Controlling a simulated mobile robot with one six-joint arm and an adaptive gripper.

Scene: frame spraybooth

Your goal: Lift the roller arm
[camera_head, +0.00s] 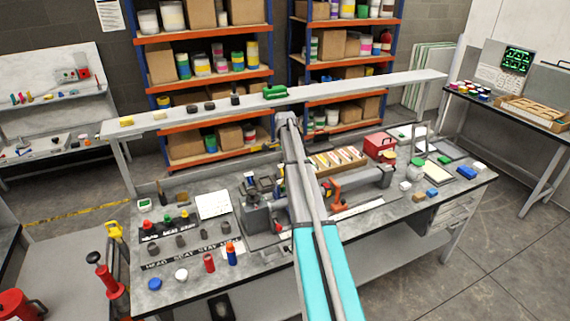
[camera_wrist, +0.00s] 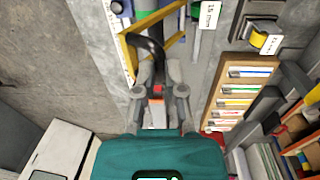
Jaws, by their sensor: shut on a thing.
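The roller arm (camera_wrist: 150,50) shows in the wrist view as a dark, curved bar, with a yellow angular frame (camera_wrist: 130,50) around its far part. My gripper (camera_wrist: 158,88) is shut at the near end of this bar. A small red-orange piece shows between the fingertips. How far the bar stands above the bench cannot be told. In the head view my own arm reaches over the middle of the workbench (camera_head: 370,213) and hides the gripper and most of what it holds.
A tray of coloured cards (camera_head: 340,158) lies right of my arm and also shows in the wrist view (camera_wrist: 210,118). A long shelf (camera_head: 345,87) spans behind. Small parts crowd the bench's left side.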

